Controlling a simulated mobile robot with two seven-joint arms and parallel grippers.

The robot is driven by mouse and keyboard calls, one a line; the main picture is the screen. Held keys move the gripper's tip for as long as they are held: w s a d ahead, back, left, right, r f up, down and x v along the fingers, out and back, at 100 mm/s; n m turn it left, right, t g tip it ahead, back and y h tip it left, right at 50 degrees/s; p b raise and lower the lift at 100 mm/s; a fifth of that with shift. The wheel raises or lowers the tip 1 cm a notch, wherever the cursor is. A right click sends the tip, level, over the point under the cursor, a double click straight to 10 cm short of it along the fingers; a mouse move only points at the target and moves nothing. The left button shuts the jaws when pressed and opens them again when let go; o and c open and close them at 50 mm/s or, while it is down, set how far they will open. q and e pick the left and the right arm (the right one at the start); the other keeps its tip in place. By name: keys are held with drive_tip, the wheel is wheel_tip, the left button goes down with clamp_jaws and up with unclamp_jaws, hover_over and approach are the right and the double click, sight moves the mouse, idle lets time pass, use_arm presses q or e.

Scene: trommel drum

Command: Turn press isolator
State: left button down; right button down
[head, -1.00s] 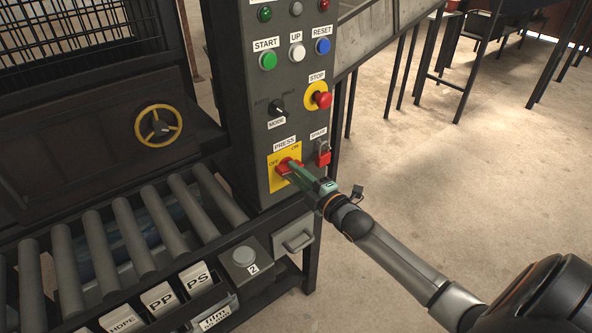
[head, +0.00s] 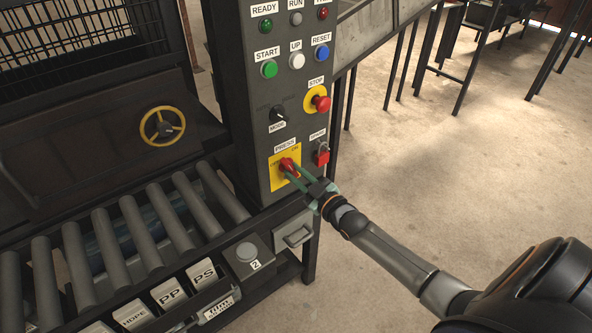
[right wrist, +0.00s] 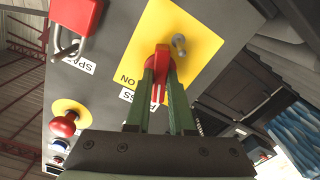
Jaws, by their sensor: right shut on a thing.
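The press isolator is a red rotary handle (head: 287,165) on a yellow plate (head: 276,182) low on the grey control panel. My right gripper (head: 296,173) reaches it from the lower right, its green fingers on either side of the handle. In the right wrist view the red handle (right wrist: 161,62) sits between the fingertips of the gripper (right wrist: 160,82), which are shut on it. The yellow plate (right wrist: 205,45) lies behind, with the ON label left of the handle; the OFF label is not legible. My left gripper is not in view.
A red padlock (head: 321,154) hangs right of the plate; it also shows in the right wrist view (right wrist: 76,18). The mode knob (head: 278,114) and red stop button (head: 321,103) are above. Rollers (head: 170,218) lie left.

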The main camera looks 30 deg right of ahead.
drive_tip(key=m+p, duration=0.1)
drive_tip(key=m, duration=0.4)
idle(0.6)
drive_tip(key=c, duration=0.8)
unclamp_jaws()
drive_tip(key=shift+s, duration=0.1)
drive_tip(key=s, duration=0.8)
drive_tip(key=s+d, duration=0.1)
drive_tip(key=s, duration=0.3)
drive_tip(key=shift+s, duration=0.15)
